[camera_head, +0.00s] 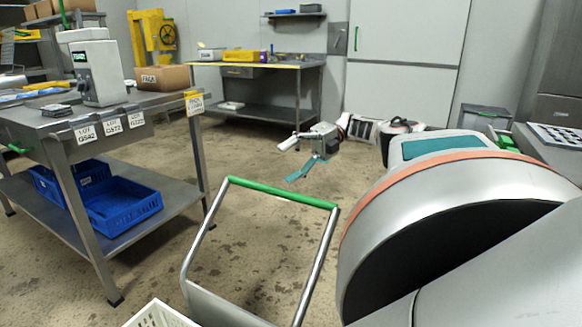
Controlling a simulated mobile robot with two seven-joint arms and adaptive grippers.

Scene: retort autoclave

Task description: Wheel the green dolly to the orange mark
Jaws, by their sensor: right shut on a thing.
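The green dolly shows by its green handle bar (280,192) on a bent steel frame (318,255), close in front of me. Its lower part runs out of the bottom edge. My right gripper (297,160) is in the air beyond and a little above the bar in the picture, apart from it. It appears shut on a small teal thing (303,170) that I cannot identify. My left gripper is not in view. I see no orange mark.
A steel table (155,104) with blue crates (120,205) on its lower shelf stands at left. A workbench (258,64) is at the back. A white crate (160,316) shows at the bottom edge. Wet, stained floor (255,245) lies open between the table and my right arm.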

